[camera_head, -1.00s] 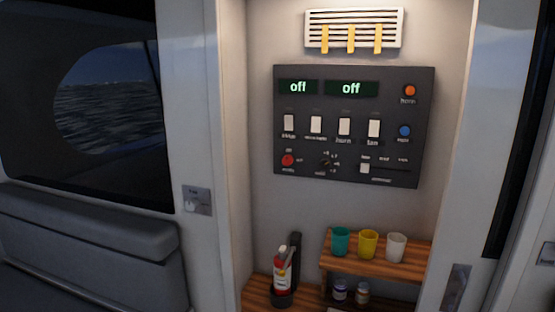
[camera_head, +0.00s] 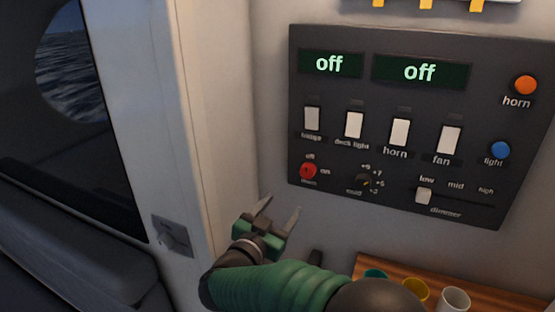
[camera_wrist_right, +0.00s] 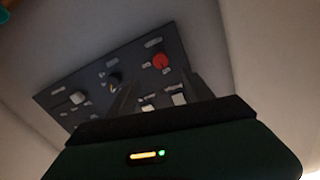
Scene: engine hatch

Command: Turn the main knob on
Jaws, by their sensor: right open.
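The main knob (camera_head: 308,170) is a red round knob at the lower left of the dark control panel (camera_head: 400,205). Labels "off" and "on" sit around it, and both green displays above read "off". The red knob also shows in the right wrist view (camera_wrist_right: 160,62), beyond the gripper. My right gripper (camera_head: 279,212) is open and empty, below and left of the knob and apart from it. Its fingers point up toward the panel. My left gripper is not in view.
A black knob (camera_head: 363,182) sits just right of the red one, with a dimmer slider (camera_head: 424,196) farther right. Several white switches (camera_head: 354,125) are above. A wooden shelf with cups (camera_head: 454,299) stands below, and a wall edge (camera_head: 190,130) is to the left.

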